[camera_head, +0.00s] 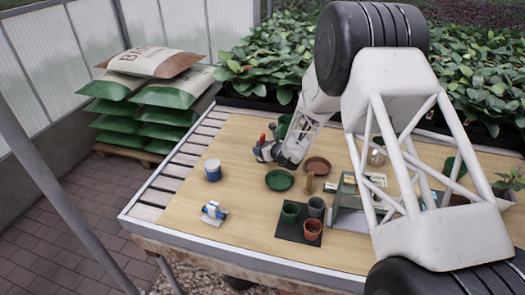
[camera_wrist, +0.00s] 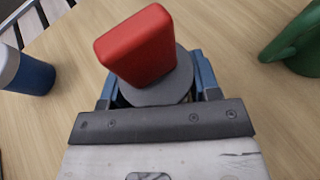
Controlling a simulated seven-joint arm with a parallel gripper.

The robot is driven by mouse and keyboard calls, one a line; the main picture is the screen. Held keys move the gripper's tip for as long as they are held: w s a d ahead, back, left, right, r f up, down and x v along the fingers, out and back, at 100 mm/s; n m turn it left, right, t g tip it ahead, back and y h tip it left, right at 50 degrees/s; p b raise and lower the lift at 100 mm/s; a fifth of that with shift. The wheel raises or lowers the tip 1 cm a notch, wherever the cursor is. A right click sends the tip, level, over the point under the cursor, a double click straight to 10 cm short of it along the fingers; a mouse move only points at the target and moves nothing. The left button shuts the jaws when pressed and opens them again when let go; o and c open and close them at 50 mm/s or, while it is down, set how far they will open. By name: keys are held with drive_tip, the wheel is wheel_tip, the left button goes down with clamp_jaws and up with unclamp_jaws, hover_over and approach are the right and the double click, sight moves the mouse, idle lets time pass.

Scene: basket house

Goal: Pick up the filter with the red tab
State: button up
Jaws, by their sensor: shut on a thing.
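The filter is a grey round disc (camera_wrist: 165,88) with a block-like red tab (camera_wrist: 138,45) standing up from it. In the wrist view it sits between the blue fingers of my gripper (camera_wrist: 158,92), which is shut on it. The red tab also shows in the head view (camera_head: 262,139), beside my gripper (camera_head: 266,152) over the back left of the table. The lower part of the filter is hidden by the fingers. I cannot tell whether it touches the table.
A blue and white cup (camera_head: 212,170) stands to the left on the wooden table (camera_head: 180,205). A green saucer (camera_head: 279,180) and a brown saucer (camera_head: 317,166) lie to the right. Several small pots stand on a dark mat (camera_head: 287,231). A green object (camera_wrist: 298,45) is at the wrist view's right.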

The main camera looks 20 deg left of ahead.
sight(264, 142)
drive_tip(key=shift+r, duration=0.75)
wheel_tip(264, 142, up, 2)
drive_tip(key=shift+r, duration=0.1)
drive_tip(key=s+d, duration=0.2)
drive_tip(key=s, duration=0.2)
drive_tip(key=s+d+r, duration=0.1)
drive_tip(key=s+d, duration=0.2)
drive_tip(key=s, duration=0.2)
drive_tip(key=s+d, duration=0.2)
drive_tip(key=s, duration=0.3)
drive_tip(key=shift+s+d+r, duration=0.15)
drive_tip(key=shift+r, duration=0.1)
